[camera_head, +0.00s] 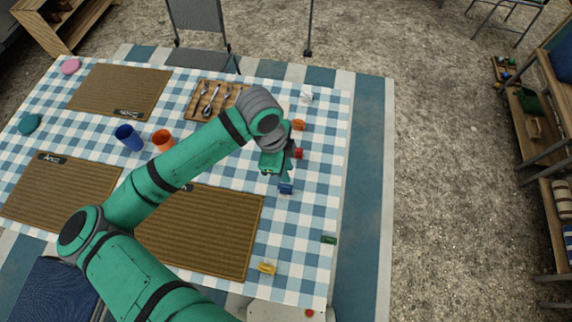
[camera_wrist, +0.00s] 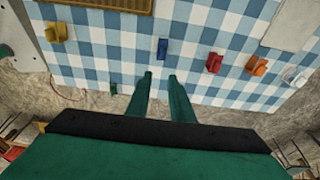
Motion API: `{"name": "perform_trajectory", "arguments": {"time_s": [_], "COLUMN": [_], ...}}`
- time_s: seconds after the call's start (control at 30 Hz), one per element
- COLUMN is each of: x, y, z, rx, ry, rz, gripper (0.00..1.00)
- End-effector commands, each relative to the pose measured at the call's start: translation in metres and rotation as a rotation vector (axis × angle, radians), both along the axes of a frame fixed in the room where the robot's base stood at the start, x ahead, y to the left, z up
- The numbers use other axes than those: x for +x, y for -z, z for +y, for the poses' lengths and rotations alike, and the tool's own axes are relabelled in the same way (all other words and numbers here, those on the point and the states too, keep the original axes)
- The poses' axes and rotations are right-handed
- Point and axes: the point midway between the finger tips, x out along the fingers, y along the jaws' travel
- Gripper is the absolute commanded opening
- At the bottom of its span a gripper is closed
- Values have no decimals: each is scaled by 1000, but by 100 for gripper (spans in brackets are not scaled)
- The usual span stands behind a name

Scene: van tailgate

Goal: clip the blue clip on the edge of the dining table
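The blue clip (camera_head: 286,188) lies on the checked cloth of the dining table (camera_head: 318,206), towards the table's right side in the head view. In the wrist view the blue clip (camera_wrist: 162,49) lies beyond the fingertips, roughly in line with the gap between them. My gripper (camera_wrist: 160,76) is open, with an empty gap between its two green fingers. In the head view my gripper (camera_head: 287,176) is just above the clip in the picture and partly hidden by my wrist. The cloth's right edge runs beside the row of clips.
Red (camera_head: 298,153), orange (camera_head: 298,125), white (camera_head: 307,96), yellow (camera_head: 267,268) and green (camera_head: 329,240) clips lie around. Placemats (camera_head: 208,235), a blue cup (camera_head: 129,137), an orange cup (camera_head: 162,140) and a cutlery tray (camera_head: 195,111) stand left. Shelves (camera_head: 548,150) are far right.

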Motion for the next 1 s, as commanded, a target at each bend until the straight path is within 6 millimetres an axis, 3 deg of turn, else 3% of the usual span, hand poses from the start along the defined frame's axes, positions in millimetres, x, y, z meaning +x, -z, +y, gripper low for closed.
{"name": "perform_trajectory", "arguments": {"time_s": [1.0], "x": [0], "y": [80], "z": [2], "rx": [-2], "ry": [-5], "rz": [0], "gripper": [20]}}
